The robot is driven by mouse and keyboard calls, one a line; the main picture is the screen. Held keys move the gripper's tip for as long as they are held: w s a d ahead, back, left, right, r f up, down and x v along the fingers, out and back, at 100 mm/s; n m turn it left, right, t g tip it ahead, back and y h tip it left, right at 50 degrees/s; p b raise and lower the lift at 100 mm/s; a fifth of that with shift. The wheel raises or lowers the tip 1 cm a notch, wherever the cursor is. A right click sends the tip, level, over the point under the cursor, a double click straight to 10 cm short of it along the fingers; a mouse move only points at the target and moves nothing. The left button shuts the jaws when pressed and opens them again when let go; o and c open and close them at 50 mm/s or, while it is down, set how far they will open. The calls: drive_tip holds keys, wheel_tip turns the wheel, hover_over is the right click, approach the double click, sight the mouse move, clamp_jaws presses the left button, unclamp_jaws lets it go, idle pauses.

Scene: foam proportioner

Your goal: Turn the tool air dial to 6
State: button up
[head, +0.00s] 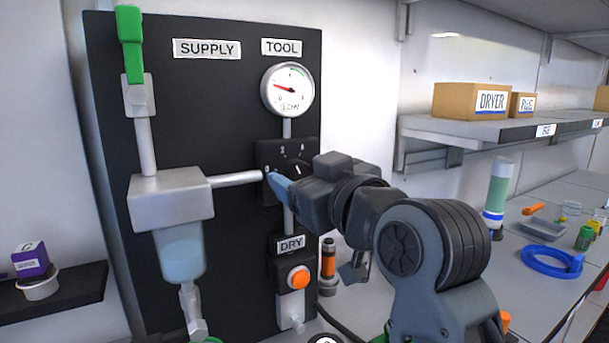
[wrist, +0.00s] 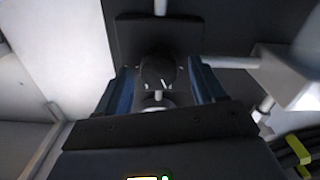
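The tool air dial is a black knob (head: 293,168) with a white mark, on a dark plate (head: 270,152) below the TOOL gauge. Digits 0, 2 and 4 show around it; the rest of the scale is hidden behind my gripper. My gripper (head: 279,187) is at the plate, its blue finger beside the knob. In the wrist view the knob (wrist: 161,71) sits between the two fingers of my gripper (wrist: 161,85), with a gap on each side. The gauge (head: 287,89) has a red needle pointing left and slightly up. I cannot read the knob's exact setting.
The dark panel (head: 229,112) also carries a green supply lever (head: 131,45), a filter bowl (head: 182,255) and an orange DRY button (head: 298,278). A shelf with boxes (head: 469,101) and a bench with a blue ring (head: 548,262) are at right.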

drive_tip(key=c, duration=1)
drive_tip(key=shift+m+p, duration=0.3)
drive_tip(key=m+p, duration=0.3)
drive_tip(key=m, duration=0.1)
drive_tip(key=shift+d+r+m, duration=0.1)
drive_tip(key=shift+r+m, duration=0.05)
drive_tip(key=shift+m, duration=0.15)
drive_tip(key=m+p, duration=0.4)
drive_tip(key=m, duration=0.1)
drive_tip(key=shift+w+d, duration=0.1)
drive_tip(key=m+p, duration=0.3)
drive_tip(key=m, duration=0.6)
drive_tip(key=shift+f+m, duration=0.3)
drive_tip(key=shift+f, duration=0.05)
